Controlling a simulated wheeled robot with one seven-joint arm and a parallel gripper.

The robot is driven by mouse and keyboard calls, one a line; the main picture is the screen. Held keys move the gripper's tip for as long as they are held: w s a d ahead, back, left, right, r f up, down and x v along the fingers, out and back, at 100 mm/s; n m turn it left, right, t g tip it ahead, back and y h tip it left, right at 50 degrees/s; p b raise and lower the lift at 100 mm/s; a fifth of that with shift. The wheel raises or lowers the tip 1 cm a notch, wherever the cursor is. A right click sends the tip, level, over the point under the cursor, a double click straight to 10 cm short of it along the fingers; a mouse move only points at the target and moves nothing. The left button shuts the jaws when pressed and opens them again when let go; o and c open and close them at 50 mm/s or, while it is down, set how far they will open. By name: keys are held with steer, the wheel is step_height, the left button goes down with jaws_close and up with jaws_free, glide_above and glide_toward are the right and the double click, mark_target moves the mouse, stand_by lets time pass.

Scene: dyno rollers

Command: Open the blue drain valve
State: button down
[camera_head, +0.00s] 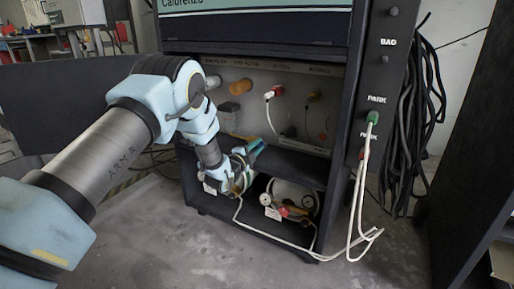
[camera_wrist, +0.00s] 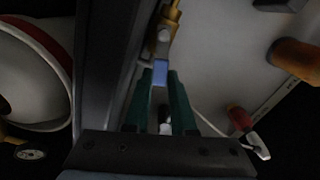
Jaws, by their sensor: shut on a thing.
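The blue valve handle (camera_wrist: 160,73) shows in the wrist view as a small blue piece between the tips of my teal fingers. A brass fitting (camera_wrist: 170,18) lies just beyond it. My gripper (camera_wrist: 159,82) is shut on the blue handle, and the fingers stand a little apart with the piece between them. In the head view my gripper (camera_head: 256,148) reaches into the cabinet's open lower part, at the left of the shelf. There the valve is hidden by my wrist and fingers, and how far the handle is turned cannot be told.
The dark cabinet frame (camera_head: 349,95) closes the right side. The back panel holds an orange knob (camera_head: 240,87) and a red plug (camera_head: 277,91) with a white cable. Gauges (camera_head: 308,202) sit in the lower bay. A loose white cable (camera_head: 330,254) hangs in front. The floor at front is clear.

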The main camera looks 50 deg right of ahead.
steer(key=shift+f, duration=0.1)
steer(key=c, duration=0.7)
jaws_free()
steer(key=shift+c, duration=0.2)
